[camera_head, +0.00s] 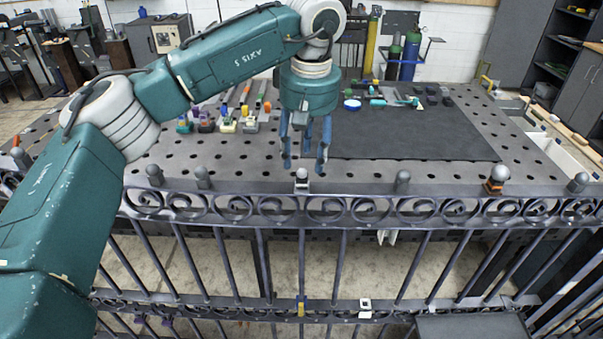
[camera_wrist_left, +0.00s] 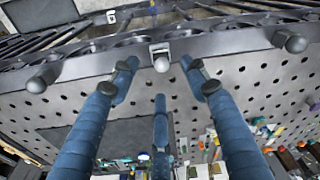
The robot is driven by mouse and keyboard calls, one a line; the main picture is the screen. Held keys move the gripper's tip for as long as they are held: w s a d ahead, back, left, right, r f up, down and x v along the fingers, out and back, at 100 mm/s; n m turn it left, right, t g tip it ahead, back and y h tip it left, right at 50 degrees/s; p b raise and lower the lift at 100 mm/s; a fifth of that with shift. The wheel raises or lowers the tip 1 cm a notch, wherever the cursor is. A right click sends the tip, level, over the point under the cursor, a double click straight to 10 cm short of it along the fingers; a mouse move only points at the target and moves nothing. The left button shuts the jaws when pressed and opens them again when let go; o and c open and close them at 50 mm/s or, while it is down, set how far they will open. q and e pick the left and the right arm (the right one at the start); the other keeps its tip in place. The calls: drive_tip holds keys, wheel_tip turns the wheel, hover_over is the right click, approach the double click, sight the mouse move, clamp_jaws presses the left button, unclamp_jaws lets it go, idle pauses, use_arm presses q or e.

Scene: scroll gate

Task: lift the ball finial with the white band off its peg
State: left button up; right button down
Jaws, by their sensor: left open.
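The ball finial with the white band (camera_head: 302,175) stands upright on the top rail of the scroll gate (camera_head: 250,208), near the middle. In the left wrist view the same finial (camera_wrist_left: 161,60) shows its grey ball and white band between the tips of two fingers. My left gripper (camera_head: 305,160) points down from above, just behind the rail, with its blue fingers spread and empty. In the left wrist view its fingers (camera_wrist_left: 160,76) stand apart, and none clearly touches the finial. The peg is hidden. My right gripper is not in view.
One farther right has an orange band (camera_head: 496,178). The perforated table (camera_head: 240,165) behind holds a dark mat (camera_head: 410,135) and several tools.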

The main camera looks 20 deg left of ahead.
sight(301, 171)
use_arm(q)
drive_tip(key=f+p, duration=0.2)
drive_tip(key=f, duration=0.3)
drive_tip(key=shift+w+a+p, duration=0.15)
drive_tip(key=shift+a+p, duration=0.2)
drive_tip(key=shift+p, duration=0.05)
drive_tip(key=shift+f, duration=0.35)
drive_tip(key=shift+w+f, duration=0.1)
drive_tip(key=shift+f, duration=0.1)
drive_tip(key=shift+w, duration=0.1)
drive_tip(key=c, duration=0.5)
clamp_jaws()
